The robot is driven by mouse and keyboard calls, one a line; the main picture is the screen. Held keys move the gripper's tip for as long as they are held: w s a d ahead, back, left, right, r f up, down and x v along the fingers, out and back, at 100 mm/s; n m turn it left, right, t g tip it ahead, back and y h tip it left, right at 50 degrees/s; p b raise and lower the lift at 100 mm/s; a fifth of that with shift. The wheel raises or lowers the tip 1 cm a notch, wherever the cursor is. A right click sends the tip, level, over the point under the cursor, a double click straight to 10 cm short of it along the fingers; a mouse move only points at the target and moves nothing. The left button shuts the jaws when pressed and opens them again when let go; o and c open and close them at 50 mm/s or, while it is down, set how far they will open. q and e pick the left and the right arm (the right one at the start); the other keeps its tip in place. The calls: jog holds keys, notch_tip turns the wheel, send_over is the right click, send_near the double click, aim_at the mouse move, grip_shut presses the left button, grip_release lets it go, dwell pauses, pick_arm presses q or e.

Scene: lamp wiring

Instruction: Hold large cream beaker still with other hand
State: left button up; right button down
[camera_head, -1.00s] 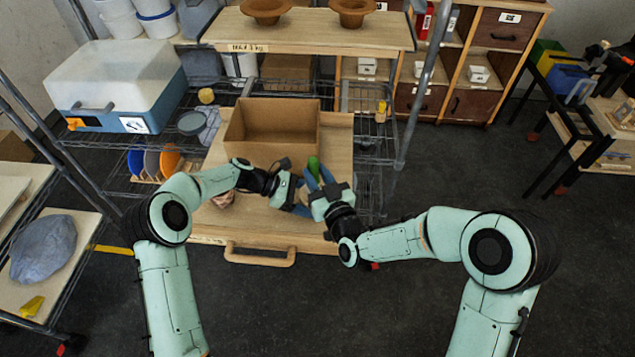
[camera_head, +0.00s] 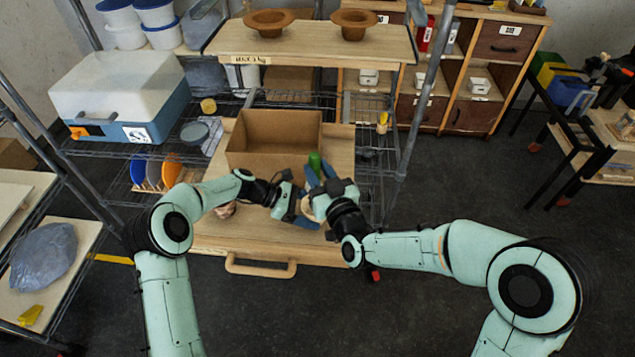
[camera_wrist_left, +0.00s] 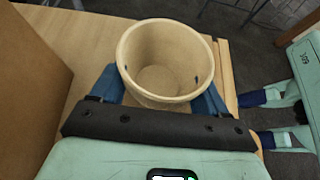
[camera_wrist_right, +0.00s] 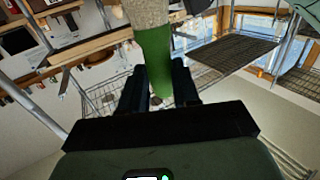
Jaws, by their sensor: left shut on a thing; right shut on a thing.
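The large cream beaker (camera_wrist_left: 165,65) stands between the blue fingers of my left gripper (camera_wrist_left: 160,90) in the left wrist view. Its mouth faces the camera and its inside looks empty. My left gripper is shut on it. In the head view the beaker is mostly hidden by the grippers. My right gripper (camera_head: 321,174) is close beside it, shut on a green object (camera_head: 315,163). In the right wrist view the green object (camera_wrist_right: 155,60) sits between the dark fingers, with a grainy grey-beige part at its upper end. I cannot tell whether it touches the beaker.
An open cardboard box (camera_head: 272,165) stands on the wooden board (camera_head: 215,235) just behind the grippers. A white and blue cooler (camera_head: 120,100) and a rack of coloured discs (camera_head: 155,172) are to the left. A wooden shelf (camera_head: 310,42) with two brown bowls is behind.

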pick_arm(q)
jog(key=o, duration=1.2)
jog(key=shift+c, duration=0.2)
jog(key=shift+r, duration=0.1)
jog(key=v, duration=1.2)
